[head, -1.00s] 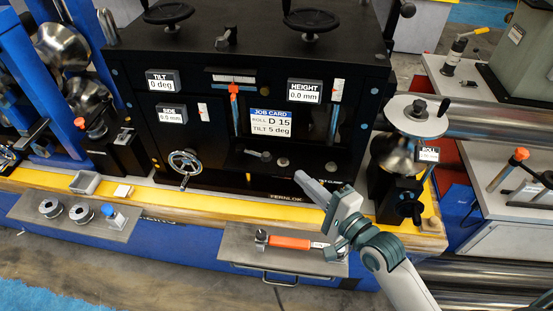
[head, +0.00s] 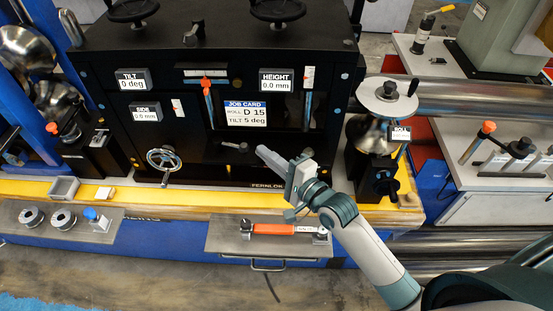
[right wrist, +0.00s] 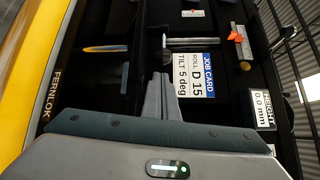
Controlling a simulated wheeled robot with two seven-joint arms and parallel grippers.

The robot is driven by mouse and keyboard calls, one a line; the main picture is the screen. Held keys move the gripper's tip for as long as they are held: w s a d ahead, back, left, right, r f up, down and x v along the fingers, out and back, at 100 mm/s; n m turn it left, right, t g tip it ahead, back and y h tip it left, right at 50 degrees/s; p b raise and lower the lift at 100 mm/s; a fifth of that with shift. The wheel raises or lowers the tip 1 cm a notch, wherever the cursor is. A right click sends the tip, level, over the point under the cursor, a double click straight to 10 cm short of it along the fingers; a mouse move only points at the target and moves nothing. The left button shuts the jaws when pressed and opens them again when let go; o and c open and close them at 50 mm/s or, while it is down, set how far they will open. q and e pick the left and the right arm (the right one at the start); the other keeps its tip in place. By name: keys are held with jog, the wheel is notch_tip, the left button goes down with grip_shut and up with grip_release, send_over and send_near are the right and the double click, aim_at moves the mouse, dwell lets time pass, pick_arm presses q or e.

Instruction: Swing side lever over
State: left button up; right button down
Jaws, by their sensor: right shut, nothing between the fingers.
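A short grey lever (head: 234,146) lies roughly level on the lower front of the black machine, below the job card. It also shows in the right wrist view (right wrist: 164,48), just beyond my fingertips. My right gripper (head: 264,154) is shut and empty, with its tips just to the right of the lever. In the right wrist view the closed fingers (right wrist: 161,82) point towards the lever, with a small gap apparent. Contact is hard to judge. The side readout (head: 146,114) shows 0.0 mm. My left gripper is out of view.
A handwheel (head: 163,160) is left of the lever. The job card (head: 246,114) reads roll D 15, tilt 5 deg. A roll stand (head: 374,135) is right of the machine. An orange-handled tool (head: 273,229) lies on the front shelf (head: 222,240). The space before the lever looks clear.

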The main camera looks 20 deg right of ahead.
aim_at(232, 147)
jog(key=shift+p+x, duration=0.3)
jog(key=shift+x, duration=1.35)
